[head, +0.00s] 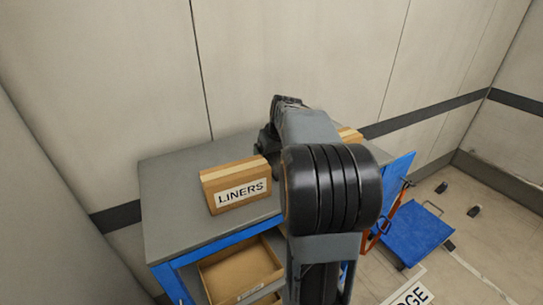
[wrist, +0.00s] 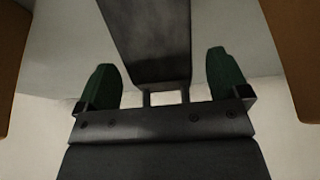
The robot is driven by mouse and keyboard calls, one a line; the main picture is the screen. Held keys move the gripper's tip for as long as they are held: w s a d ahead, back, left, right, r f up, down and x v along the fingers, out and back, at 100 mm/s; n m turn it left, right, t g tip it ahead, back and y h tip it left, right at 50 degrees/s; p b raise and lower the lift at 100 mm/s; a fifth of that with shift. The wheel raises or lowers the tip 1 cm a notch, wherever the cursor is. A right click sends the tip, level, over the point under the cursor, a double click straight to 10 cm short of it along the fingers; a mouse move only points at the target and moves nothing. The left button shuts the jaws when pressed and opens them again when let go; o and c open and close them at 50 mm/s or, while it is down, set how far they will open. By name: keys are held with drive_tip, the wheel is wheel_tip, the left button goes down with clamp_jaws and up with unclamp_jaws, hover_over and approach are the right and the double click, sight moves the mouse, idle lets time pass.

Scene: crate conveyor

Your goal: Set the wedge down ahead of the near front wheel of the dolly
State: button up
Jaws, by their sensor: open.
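In the wrist view my gripper (wrist: 163,75) is open, with a green fingertip on each side. A dark grey tapered block (wrist: 147,40) shows between and beyond the fingers, apart from both; it may be the wedge, but I cannot tell for sure. In the head view my arm hides the gripper and whatever is at it. The dolly (head: 415,235) is a low blue platform on the floor at the right.
A grey-topped blue bench (head: 165,190) stands against the wall. It carries a LINERS box (head: 237,187) and another box (head: 349,134) partly behind my arm. An open carton (head: 240,271) sits below. Small dark blocks (head: 474,211) lie on the floor beyond the dolly.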

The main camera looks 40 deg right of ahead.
drive_tip(key=shift+x, duration=0.85)
drive_tip(key=shift+r, duration=0.1)
drive_tip(key=c, duration=1.2)
drive_tip(key=shift+c, duration=0.3)
drive_tip(key=shift+r, duration=0.5)
wheel_tip(320, 180, up, 2)
drive_tip(key=shift+r, duration=0.15)
drive_tip(key=s+a+r+b, duration=0.5)
drive_tip(key=s+r, duration=0.4)
drive_tip(key=s, duration=0.3)
drive_tip(key=shift+s+a+r, duration=0.3)
drive_tip(key=shift+a, duration=0.25)
